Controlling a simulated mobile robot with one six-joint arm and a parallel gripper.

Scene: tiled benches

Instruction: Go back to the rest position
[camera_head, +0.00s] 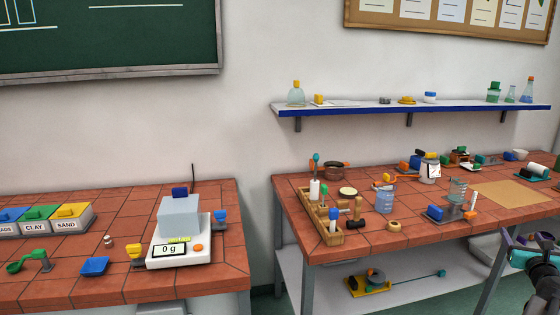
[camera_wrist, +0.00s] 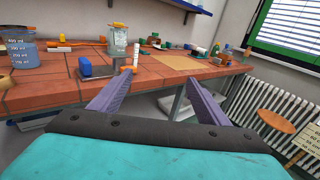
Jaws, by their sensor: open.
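My gripper (camera_wrist: 157,98) is open and empty in the wrist view. Its two purple-grey fingers stand apart, with the front edge of the right tiled bench (camera_wrist: 50,97) beyond them. In the head view, part of my gripper and teal wrist shows at the lower right edge, in front of the right bench (camera_head: 380,250); the fingertips are not clear there. Nothing is between the fingers.
The right bench carries a wooden rack (camera_head: 322,236), a blue beaker (camera_head: 385,201), a mallet (camera_head: 355,214) and a cork mat (camera_head: 515,195). The left bench holds a scale (camera_head: 180,250) reading 0 g. A gap separates the benches. A radiator (camera_wrist: 275,108) and stool (camera_wrist: 277,121) stand right.

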